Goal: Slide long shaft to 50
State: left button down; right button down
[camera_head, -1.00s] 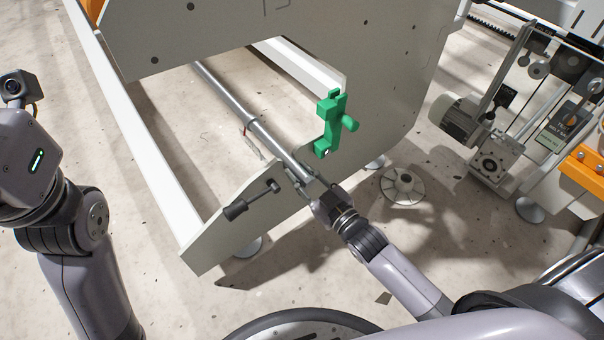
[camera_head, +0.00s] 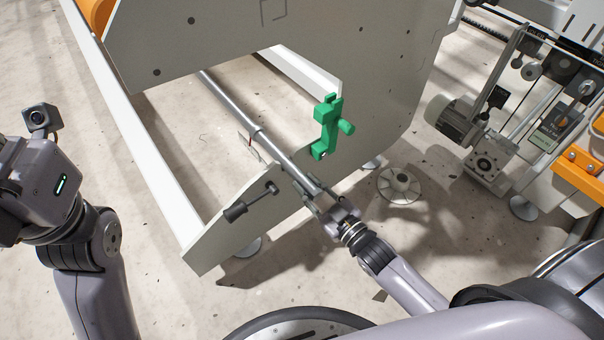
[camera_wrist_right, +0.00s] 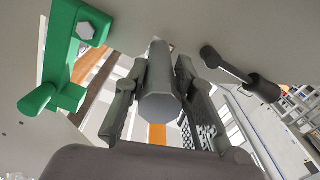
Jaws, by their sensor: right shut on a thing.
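The long shaft (camera_head: 227,101) is a grey metal bar running from the back of the gantry through the near end plate (camera_head: 222,231). Its near end sticks out toward me, beside the green bracket (camera_head: 326,128) and the black-knobbed clamp lever (camera_head: 250,201). My right gripper (camera_head: 315,192) is shut on this end, one finger on each side. The right wrist view shows the shaft's end face (camera_wrist_right: 160,108) between the two fingers (camera_wrist_right: 156,85). I cannot read any scale mark on the shaft. My left arm is at the left edge; its fingers are not visible.
A white rail (camera_head: 130,120) runs along the left of the shaft. A round foot (camera_head: 400,185) stands on the floor to the right. A motor unit (camera_head: 455,118) and orange-trimmed machine parts (camera_head: 580,168) fill the right side.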

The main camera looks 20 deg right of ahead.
jog(key=shift+s+d, duration=0.1)
jog(key=shift+s, duration=0.15)
jog(key=c, duration=1.3)
grip_release()
jog(key=shift+c, duration=0.2)
jog(key=v, duration=1.2)
